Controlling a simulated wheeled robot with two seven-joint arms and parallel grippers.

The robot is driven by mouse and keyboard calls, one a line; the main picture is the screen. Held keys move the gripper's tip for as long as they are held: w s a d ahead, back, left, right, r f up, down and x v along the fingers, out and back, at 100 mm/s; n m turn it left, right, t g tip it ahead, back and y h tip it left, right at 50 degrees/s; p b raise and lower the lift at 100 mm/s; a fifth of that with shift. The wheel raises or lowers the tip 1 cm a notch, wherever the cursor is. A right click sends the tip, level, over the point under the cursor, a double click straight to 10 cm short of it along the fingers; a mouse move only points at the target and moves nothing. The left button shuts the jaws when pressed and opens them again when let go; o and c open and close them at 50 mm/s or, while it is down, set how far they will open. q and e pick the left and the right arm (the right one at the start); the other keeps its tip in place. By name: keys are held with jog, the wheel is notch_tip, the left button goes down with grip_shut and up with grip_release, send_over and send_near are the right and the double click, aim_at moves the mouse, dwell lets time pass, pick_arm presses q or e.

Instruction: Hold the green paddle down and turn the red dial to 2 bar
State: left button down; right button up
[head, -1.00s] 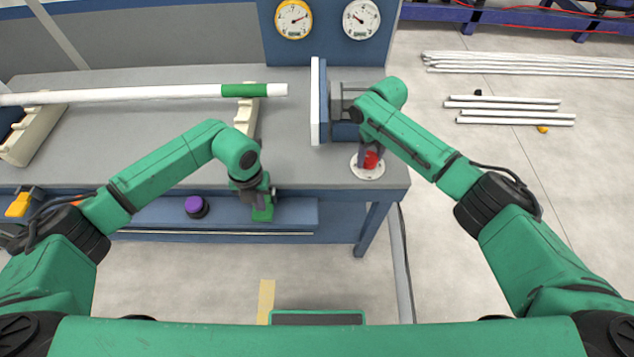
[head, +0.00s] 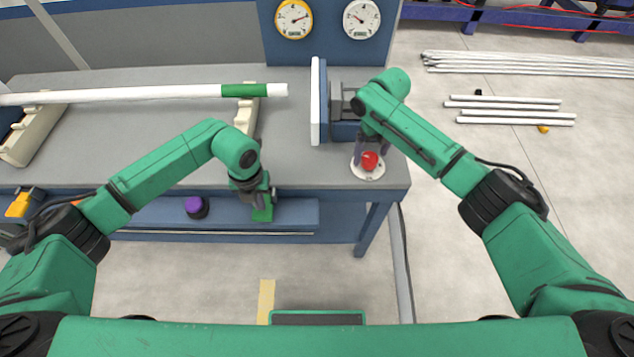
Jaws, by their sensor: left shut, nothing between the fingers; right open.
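The red dial (head: 369,161) sits on a round white plate (head: 367,173) near the front right corner of the bench. My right gripper (head: 372,154) is open, with its fingers at the far side of the dial; whether they touch it I cannot tell. The green paddle (head: 262,213) is at the shelf below the bench's front edge. My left gripper (head: 261,202) is shut on nothing and points down at the paddle, seemingly against its top. Two gauges stand at the back, a yellow-rimmed one (head: 293,19) and a white-rimmed one (head: 361,19); their figures are too small to read.
A white pipe with a green band (head: 160,93) lies across cream supports (head: 246,116) on the bench. A blue and white fixture (head: 320,100) stands right of its end. A purple knob (head: 196,207) is left of the paddle. Loose white pipes (head: 515,118) lie on the floor at right.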

jog(key=shift+r, duration=0.95)
jog(key=m, duration=1)
jog(key=shift+f, duration=0.15)
jog(key=shift+f, duration=1.9)
